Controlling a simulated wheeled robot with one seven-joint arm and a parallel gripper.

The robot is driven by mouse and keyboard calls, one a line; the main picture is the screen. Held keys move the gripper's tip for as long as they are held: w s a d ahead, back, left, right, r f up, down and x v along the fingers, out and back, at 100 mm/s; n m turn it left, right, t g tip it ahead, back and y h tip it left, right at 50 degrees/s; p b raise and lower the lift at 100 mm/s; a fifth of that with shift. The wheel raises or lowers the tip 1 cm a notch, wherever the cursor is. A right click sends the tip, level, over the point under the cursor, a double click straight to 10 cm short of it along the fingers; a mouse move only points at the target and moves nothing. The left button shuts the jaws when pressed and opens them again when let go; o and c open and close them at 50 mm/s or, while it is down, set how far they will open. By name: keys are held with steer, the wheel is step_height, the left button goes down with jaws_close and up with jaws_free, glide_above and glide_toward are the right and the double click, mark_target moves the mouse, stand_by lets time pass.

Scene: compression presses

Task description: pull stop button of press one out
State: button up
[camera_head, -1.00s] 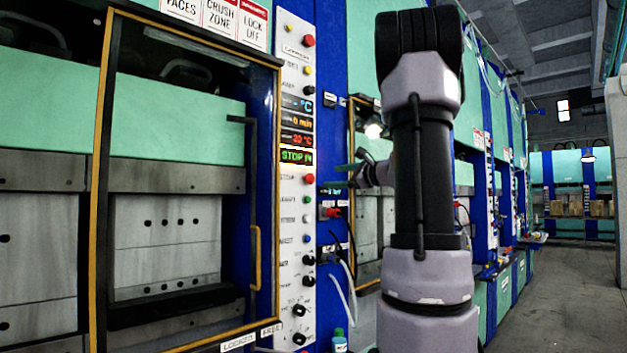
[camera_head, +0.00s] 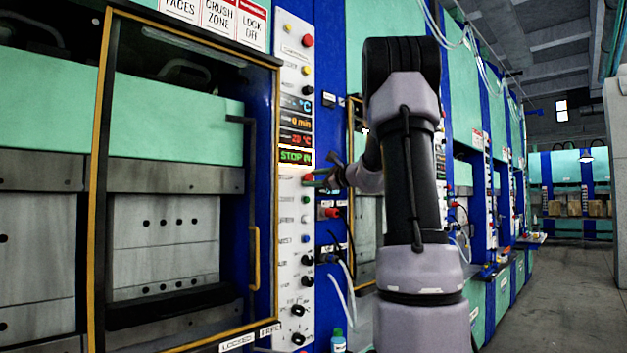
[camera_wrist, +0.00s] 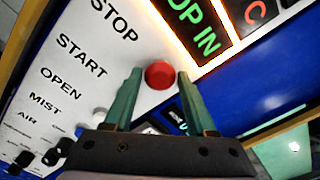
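The red round stop button (camera_wrist: 160,75) sits on the white control panel, just beside the printed word STOP in the wrist view. My gripper (camera_wrist: 161,80) is open, with one green finger on each side of the button and visible gaps between fingers and button. In the head view the stop button (camera_head: 308,177) is below the lit display (camera_head: 296,156), which reads STOP IN. My gripper (camera_head: 322,178) reaches the panel from the right there. I cannot tell how deep the fingertips are relative to the button.
Another red button (camera_head: 308,41) is at the panel's top. Below the stop button are several small buttons and black knobs (camera_head: 298,310). A framed press door (camera_head: 255,258) is to the left. A small bottle (camera_head: 338,340) stands below. The aisle (camera_head: 560,290) at right is clear.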

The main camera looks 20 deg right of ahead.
jaws_close()
